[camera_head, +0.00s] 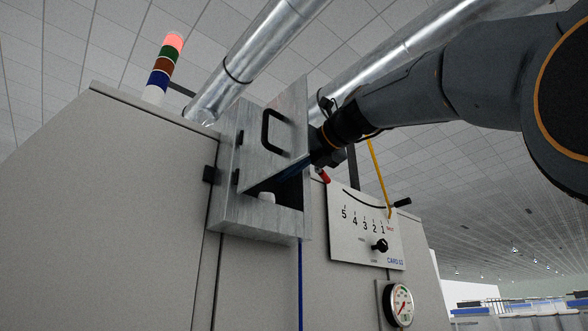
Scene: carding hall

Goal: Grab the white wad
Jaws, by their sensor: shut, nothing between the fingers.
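A small white wad (267,225) sits on the lower ledge of an open grey metal box (228,235) on the machine's side. The box's door or flap (255,150), with a black handle, stands open above it. My gripper (310,167) is shut and empty, reaching in from the upper right beside the flap, up and to the right of the wad and apart from it. The flap and shadow partly hide its fingers. The dark inside of the box is hard to make out.
A panel (350,226) marked 1 to 5 with a black knob and a yellow lever (379,178) stands right of the box. A round gauge (399,305) is below. Silver ducts (255,58) and a signal lamp (165,68) are above.

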